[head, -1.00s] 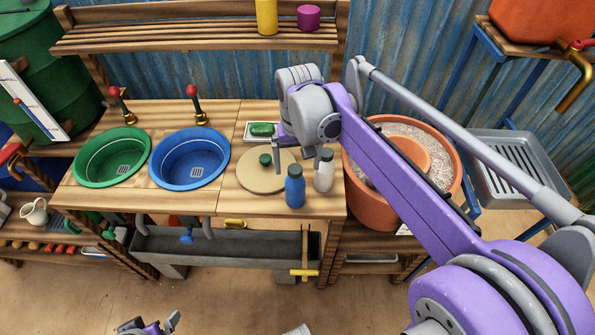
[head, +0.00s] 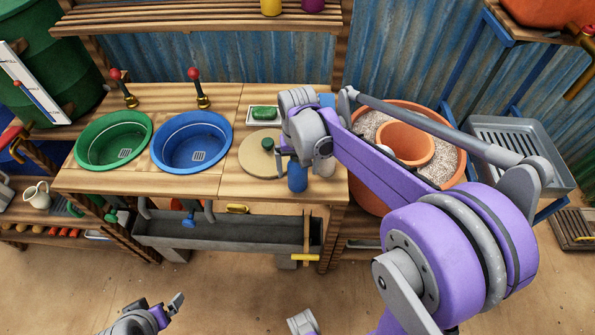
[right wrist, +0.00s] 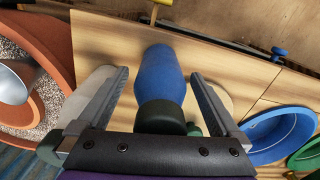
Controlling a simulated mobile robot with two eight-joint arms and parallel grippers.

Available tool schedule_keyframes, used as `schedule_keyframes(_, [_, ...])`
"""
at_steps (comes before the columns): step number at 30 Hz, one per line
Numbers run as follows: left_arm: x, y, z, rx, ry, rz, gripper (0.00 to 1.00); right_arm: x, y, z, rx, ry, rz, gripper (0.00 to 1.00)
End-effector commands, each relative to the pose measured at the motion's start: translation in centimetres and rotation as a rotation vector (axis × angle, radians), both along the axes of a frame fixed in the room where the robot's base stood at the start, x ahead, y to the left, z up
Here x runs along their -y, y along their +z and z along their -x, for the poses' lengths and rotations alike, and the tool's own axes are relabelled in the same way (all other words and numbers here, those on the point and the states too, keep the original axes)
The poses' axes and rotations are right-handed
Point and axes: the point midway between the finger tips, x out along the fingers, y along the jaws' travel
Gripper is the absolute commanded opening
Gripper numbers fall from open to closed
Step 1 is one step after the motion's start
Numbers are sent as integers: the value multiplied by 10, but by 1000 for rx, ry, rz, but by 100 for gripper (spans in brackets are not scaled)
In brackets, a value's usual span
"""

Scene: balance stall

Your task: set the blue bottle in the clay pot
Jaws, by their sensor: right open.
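The blue bottle (head: 297,178) with a dark cap stands upright at the front right of the wooden counter. My right gripper (head: 296,160) is over it, partly hidden by its own arm. In the right wrist view the open fingers (right wrist: 160,95) stand on both sides of the blue bottle (right wrist: 160,75), with gaps between. The clay pot (head: 408,140) is a small terracotta pot set in gravel inside a larger terracotta tub, right of the counter; my right arm crosses in front of it. My left gripper (head: 172,306) is low at the bottom left, its jaw opening unclear.
A white bottle (head: 326,167) stands just right of the blue one, partly hidden. A round board (head: 255,158) with a green knob lies behind left. Green (head: 84,152) and blue (head: 165,158) basins fill the counter's left. A pale object (head: 386,150) shows at the pot's left side.

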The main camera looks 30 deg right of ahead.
Motion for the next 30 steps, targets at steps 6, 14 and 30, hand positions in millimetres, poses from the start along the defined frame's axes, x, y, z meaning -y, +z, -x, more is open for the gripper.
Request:
schedule_keyframes(6, [0, 0, 0, 0, 0, 0, 98, 0, -2, 0, 0, 0, 0, 100])
schedule_keyframes(14, [0, 0, 0, 0, 0, 0, 98, 0, -1, 0, 0, 0, 0, 59])
schedule_keyframes(30, [0, 0, 0, 0, 0, 0, 98, 0, -1, 0, 0, 0, 0, 0])
